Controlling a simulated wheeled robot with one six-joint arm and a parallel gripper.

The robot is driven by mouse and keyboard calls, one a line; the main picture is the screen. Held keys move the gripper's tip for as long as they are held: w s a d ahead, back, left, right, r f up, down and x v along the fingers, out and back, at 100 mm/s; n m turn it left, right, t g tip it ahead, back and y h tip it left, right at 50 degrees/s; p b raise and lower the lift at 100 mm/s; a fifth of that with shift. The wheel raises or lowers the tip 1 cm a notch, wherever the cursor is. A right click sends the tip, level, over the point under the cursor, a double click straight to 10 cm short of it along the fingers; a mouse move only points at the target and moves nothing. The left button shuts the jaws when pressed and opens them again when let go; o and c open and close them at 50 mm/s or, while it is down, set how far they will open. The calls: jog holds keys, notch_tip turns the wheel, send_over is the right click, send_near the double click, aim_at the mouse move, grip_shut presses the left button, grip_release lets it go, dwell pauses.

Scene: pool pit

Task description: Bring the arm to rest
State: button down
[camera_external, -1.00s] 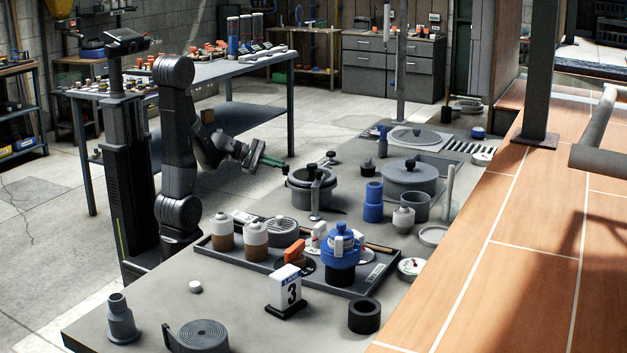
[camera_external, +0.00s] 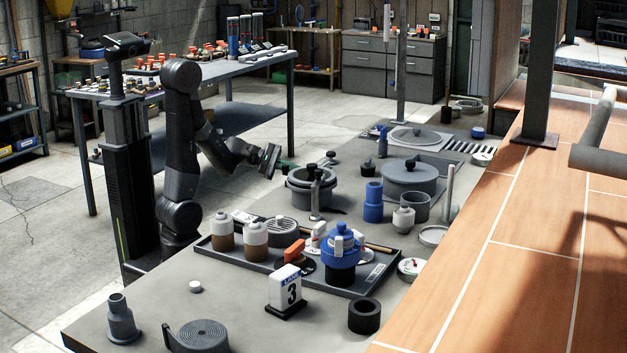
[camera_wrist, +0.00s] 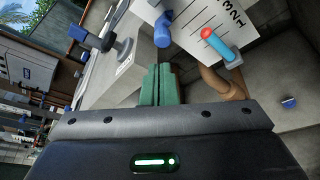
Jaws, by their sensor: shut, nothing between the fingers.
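My gripper (camera_external: 284,166) is at the end of my raised arm, above the left edge of the grey deck and behind the black pot. In the external view its green fingers are small and partly hidden by the dark gripper body. In the wrist view the two green fingers (camera_wrist: 159,85) lie side by side, shut, with nothing held between them. The gripper is apart from the things on the deck.
The black pot (camera_external: 301,196) stands on the deck close to the gripper. A tray (camera_external: 262,261) with bottles and a blue-topped jar (camera_external: 341,256) is nearer the camera. A workbench (camera_external: 222,66) with parts stands behind my arm. Open floor lies between.

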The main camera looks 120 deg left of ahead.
jog(key=shift+s, duration=0.1)
jog(key=shift+p+v, duration=0.9)
jog(key=shift+v, duration=3.35)
jog(key=shift+b+x, duration=0.95)
jog(key=shift+x, duration=3.45)
jog(key=w+a+f+b, duration=0.2)
jog(key=f+b, duration=0.1)
jog(key=f, duration=0.3)
jog(key=w+a+f+b, duration=0.2)
jog(key=f, duration=0.5)
jog(key=p+v, duration=0.1)
jog(key=v, duration=0.8)
